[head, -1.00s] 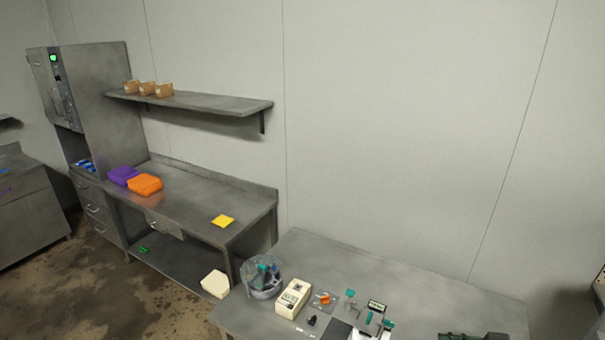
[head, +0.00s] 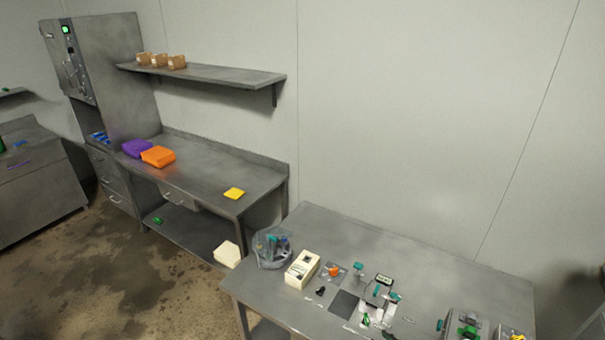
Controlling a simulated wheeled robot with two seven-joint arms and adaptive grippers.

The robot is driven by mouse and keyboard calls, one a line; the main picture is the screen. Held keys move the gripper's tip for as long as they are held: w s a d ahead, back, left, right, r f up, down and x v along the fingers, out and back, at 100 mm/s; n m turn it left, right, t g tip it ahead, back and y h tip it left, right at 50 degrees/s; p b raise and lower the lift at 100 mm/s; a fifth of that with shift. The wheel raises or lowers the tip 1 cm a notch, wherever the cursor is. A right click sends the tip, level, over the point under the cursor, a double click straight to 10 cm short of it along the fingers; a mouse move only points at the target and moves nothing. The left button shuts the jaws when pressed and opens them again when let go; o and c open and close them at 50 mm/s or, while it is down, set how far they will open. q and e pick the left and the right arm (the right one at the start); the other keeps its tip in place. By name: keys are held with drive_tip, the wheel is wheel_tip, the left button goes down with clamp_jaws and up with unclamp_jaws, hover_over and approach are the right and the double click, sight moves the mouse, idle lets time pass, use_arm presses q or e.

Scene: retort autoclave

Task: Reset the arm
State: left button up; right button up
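Neither of my grippers is in the head view, so I cannot see how the arms are posed. A tall steel autoclave cabinet (head: 108,75) with a lit green display stands at the left against the wall. A near steel table (head: 330,224) at the lower right carries a clear round container (head: 272,260), a cream box-shaped device (head: 301,269), a small orange item (head: 334,271) and several small teal-topped items. More small items, some green (head: 467,331), lie at its right end, cut by the picture's edge.
A steel bench (head: 215,178) holds a purple bundle (head: 137,147), an orange bundle (head: 158,156) and a yellow square (head: 234,193). Brown boxes (head: 159,60) sit on the wall shelf (head: 215,76). Open floor lies at lower left.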

drive_tip(key=s+d+m+g+h, duration=0.2)
drive_tip(key=s+d+g, duration=0.1)
drive_tip(key=s, duration=0.7)
drive_tip(key=s+d+m+g+h, duration=0.2)
drive_tip(key=s+m+h, duration=0.1)
drive_tip(key=s, duration=0.7)
drive_tip(key=s+d+m+g+h, duration=0.2)
drive_tip(key=s+d+g, duration=0.1)
drive_tip(key=s, duration=0.7)
wheel_tip(320, 180, down, 36)
drive_tip(key=s+a+g+b, duration=0.1)
drive_tip(key=s+b, duration=0.2)
drive_tip(key=b, duration=0.2)
use_arm(q)
wheel_tip(320, 180, down, 10)
drive_tip(key=b, duration=0.5)
drive_tip(key=shift+s, duration=0.35)
use_arm(e)
drive_tip(key=s+f+n+g, duration=0.1)
drive_tip(key=s+f, duration=1.8)
drive_tip(key=f, duration=0.3)
drive_tip(key=shift+a+f+g, duration=0.15)
drive_tip(key=shift+f+g, duration=0.1)
drive_tip(key=shift+g, duration=0.15)
